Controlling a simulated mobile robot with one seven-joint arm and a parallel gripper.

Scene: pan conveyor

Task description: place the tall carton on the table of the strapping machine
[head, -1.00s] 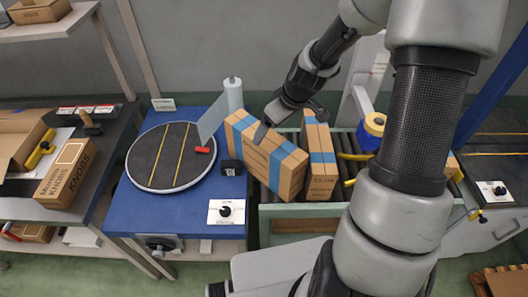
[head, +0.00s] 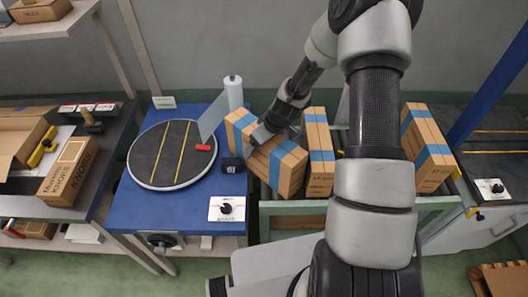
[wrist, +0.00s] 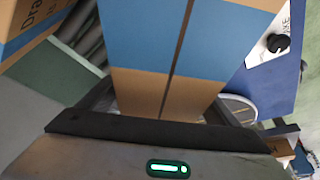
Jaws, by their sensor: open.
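I cannot tell for sure which is the tall one. My gripper (head: 258,138) is open at the top of the left carton. In the wrist view this banded carton (wrist: 165,95) fills the space ahead, with a dark finger on each side; contact is not clear. The strapping machine's dark table (head: 502,160) is at the right edge, under a blue frame post (head: 492,85), with bare surface showing.
A blue table (head: 165,210) with a round turntable (head: 150,178), a film roll (head: 233,92) and a black-knob panel (head: 227,208) stands left of the conveyor. A workbench with a KNORS carton (head: 68,172) is farther left. My arm hides part of the conveyor.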

